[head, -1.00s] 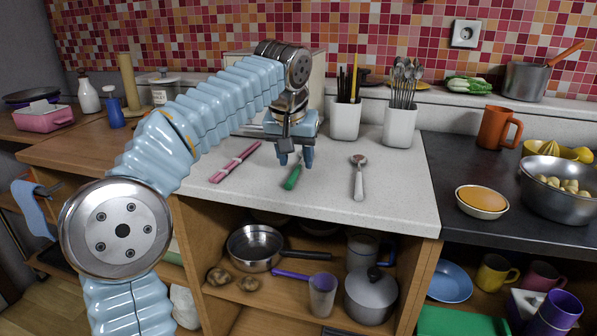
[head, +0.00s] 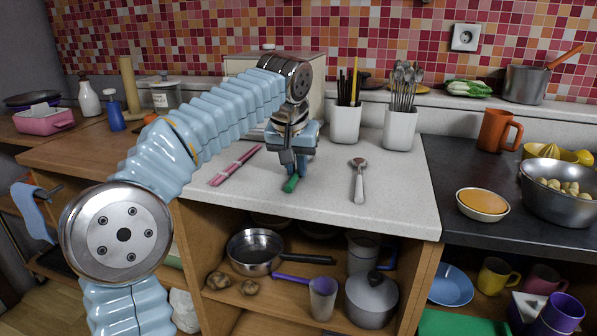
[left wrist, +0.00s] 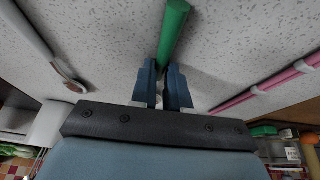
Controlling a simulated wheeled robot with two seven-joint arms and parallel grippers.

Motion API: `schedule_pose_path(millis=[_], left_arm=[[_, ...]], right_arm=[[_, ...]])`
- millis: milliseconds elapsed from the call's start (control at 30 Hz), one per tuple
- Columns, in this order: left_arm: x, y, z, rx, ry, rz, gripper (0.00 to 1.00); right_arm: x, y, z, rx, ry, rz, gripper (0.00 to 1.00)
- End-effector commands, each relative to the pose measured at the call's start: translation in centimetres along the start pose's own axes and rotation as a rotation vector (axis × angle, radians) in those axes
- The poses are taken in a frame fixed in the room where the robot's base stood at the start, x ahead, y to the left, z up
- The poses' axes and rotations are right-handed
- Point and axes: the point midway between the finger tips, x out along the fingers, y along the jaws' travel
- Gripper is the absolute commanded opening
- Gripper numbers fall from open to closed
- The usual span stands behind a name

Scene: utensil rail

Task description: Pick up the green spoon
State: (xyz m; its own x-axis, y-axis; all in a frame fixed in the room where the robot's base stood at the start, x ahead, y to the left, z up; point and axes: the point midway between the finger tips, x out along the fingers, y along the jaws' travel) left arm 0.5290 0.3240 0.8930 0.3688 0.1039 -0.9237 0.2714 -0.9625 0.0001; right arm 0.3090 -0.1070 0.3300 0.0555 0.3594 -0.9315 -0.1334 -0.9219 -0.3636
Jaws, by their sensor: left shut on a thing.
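The green spoon (head: 291,184) lies on the light speckled counter (head: 330,210), with its green handle end showing below my left gripper. My left gripper (head: 296,172) points down at the counter and is shut on the spoon's handle. In the left wrist view the green handle (left wrist: 174,30) runs between the two blue fingers (left wrist: 165,88), and the rest of the spoon is hidden by the gripper. I cannot tell if the spoon is clear of the counter. My right gripper is not in view.
Two white holders, one with pencils (head: 346,122) and one with spoons (head: 399,128), stand behind. The counter's front edge is close, with open shelves below.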

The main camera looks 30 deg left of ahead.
Motion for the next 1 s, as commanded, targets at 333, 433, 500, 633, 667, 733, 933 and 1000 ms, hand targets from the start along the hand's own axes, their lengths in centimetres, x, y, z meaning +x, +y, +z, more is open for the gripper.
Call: schedule_pose_path(millis=[333,433,500,633,667,733,933,1000], left_arm=[[-0.4,0.1,-0.2,0.0,0.0,0.001,0.0],[-1.4,0.1,-0.6,0.001,0.001,0.002,0.0],[-2.7,0.1,-1.2,0.001,0.001,0.003,0.0],[-6.1,0.1,-0.4,0.001,0.005,0.002,0.0],[-7.1,0.2,-0.1,0.001,0.005,0.002,0.0],[-9.4,0.2,0.6,0.002,0.005,0.002,0.0],[-13.7,0.3,4.3,0.001,0.003,0.0,0.0],[-14.9,0.3,5.4,0.002,0.003,0.001,0.0]], right_arm=[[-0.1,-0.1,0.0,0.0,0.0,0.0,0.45],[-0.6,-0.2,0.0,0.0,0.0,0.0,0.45],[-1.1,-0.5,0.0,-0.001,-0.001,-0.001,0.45],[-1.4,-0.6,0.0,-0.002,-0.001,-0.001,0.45],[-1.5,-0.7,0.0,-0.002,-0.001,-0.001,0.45],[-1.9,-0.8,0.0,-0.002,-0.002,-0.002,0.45],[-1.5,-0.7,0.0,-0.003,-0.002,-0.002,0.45],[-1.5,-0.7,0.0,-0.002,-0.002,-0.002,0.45]])
